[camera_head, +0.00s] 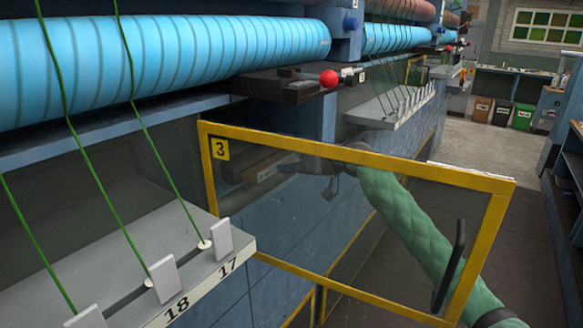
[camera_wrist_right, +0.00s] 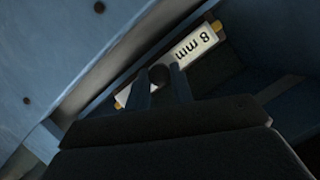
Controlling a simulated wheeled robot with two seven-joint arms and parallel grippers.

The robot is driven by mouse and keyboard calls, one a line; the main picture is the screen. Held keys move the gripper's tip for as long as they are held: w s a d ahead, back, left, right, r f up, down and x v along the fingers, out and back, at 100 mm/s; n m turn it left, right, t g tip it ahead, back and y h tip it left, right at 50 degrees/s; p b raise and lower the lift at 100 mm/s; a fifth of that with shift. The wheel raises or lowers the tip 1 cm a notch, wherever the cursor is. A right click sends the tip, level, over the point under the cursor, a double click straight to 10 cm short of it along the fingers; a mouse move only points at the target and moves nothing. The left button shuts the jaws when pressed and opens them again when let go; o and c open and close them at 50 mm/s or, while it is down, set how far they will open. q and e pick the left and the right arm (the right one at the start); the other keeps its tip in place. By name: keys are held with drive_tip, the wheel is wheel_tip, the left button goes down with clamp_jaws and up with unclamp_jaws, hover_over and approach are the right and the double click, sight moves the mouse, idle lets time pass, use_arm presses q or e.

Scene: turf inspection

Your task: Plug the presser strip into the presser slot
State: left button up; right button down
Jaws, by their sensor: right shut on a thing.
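The presser strip (camera_wrist_right: 198,45) is a white bar marked "8 mm" with yellow ends, lying slantwise in the right wrist view. My right gripper (camera_wrist_right: 164,84) is shut on it by a dark round knob near its middle. In the head view my right gripper (camera_head: 284,167) is seen through the clear door, beside the blue machine. A small pale piece of the strip (camera_head: 266,173) shows left of the fingers. The strip lies along a blue recess between machine walls; I cannot tell whether it is seated in the presser slot. My left gripper is out of view.
A yellow-framed clear door (camera_head: 360,160) marked 3 stands open in front of my right arm, with a dark handle (camera_head: 449,265). Blue rollers (camera_head: 170,62) and green yarns are above. A grey ledge (camera_head: 215,262) marked 17 and 18 is front left. Floor is free at right.

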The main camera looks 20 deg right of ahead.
drive_tip(key=shift+w+a+p, duration=0.4)
drive_tip(key=shift+w+a, duration=0.4)
drive_tip(key=shift+w, duration=0.2)
drive_tip(key=shift+w+a+p, duration=0.35)
drive_tip(key=shift+w+a, duration=0.4)
drive_tip(key=shift+w, duration=0.2)
idle(0.6)
drive_tip(key=c, duration=1.1)
unclamp_jaws()
drive_tip(key=shift+c, duration=0.2)
drive_tip(key=shift+s+d+b, duration=0.35)
drive_tip(key=shift+d+b, duration=0.1)
drive_tip(key=b+v, duration=0.2)
drive_tip(key=v, duration=0.4)
drive_tip(key=shift+s+d+r, duration=0.2)
drive_tip(key=shift+r, duration=0.2)
